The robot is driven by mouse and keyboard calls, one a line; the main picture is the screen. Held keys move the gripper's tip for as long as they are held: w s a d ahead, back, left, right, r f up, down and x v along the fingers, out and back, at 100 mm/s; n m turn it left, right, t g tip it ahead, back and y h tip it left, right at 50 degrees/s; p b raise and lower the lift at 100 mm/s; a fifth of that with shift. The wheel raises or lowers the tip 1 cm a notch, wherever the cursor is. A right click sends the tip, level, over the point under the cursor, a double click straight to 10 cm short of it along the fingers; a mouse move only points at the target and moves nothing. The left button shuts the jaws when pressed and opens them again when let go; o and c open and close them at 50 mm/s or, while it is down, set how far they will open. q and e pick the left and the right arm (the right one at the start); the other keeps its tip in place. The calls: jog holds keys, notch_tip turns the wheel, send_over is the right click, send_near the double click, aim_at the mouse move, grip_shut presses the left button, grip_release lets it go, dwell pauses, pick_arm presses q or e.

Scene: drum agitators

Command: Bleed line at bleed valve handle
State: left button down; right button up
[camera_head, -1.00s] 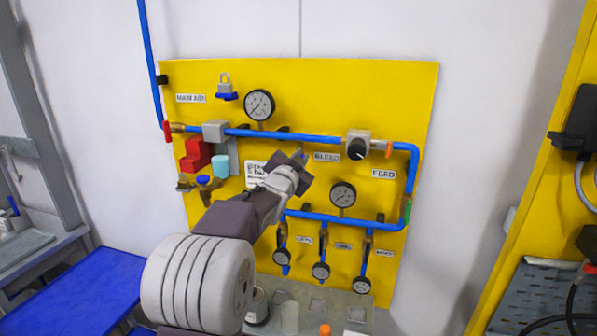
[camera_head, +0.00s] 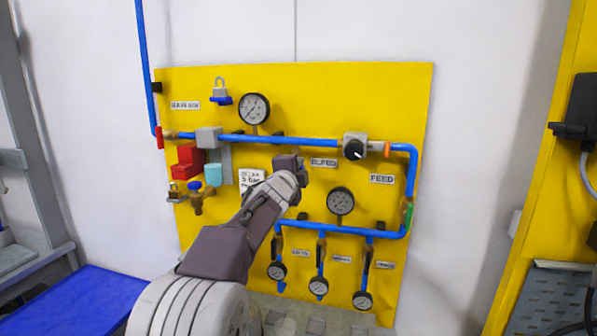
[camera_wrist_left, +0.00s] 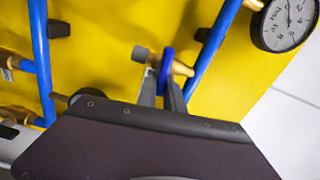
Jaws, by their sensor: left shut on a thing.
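The yellow air panel fills the middle of the head view, with a BLEED label (camera_head: 324,162) near its centre. My left gripper (camera_head: 288,163) is at the panel just left of that label and hides the valve there. In the left wrist view, the blue bleed valve handle (camera_wrist_left: 166,69) stands on a brass stem. The fingers of my left gripper (camera_wrist_left: 162,92) are shut on this handle, one on each side. My right gripper is in neither view.
A blue pipe (camera_head: 300,141) runs above the gripper, with a grey regulator and black knob (camera_head: 354,148) to the right. A round gauge (camera_head: 341,201) is right of and below the gripper. Red blocks (camera_head: 187,160) and a cyan cup (camera_head: 213,174) sit to the left.

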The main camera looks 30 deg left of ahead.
pick_arm(q)
jog(key=shift+f+m, duration=0.2)
jog(key=shift+m, duration=0.4)
jog(key=c, duration=1.5)
grip_release()
jog(key=shift+o, duration=0.2)
jog(key=b+v, duration=0.1)
jog(key=v, duration=0.8)
jog(key=shift+a, duration=0.1)
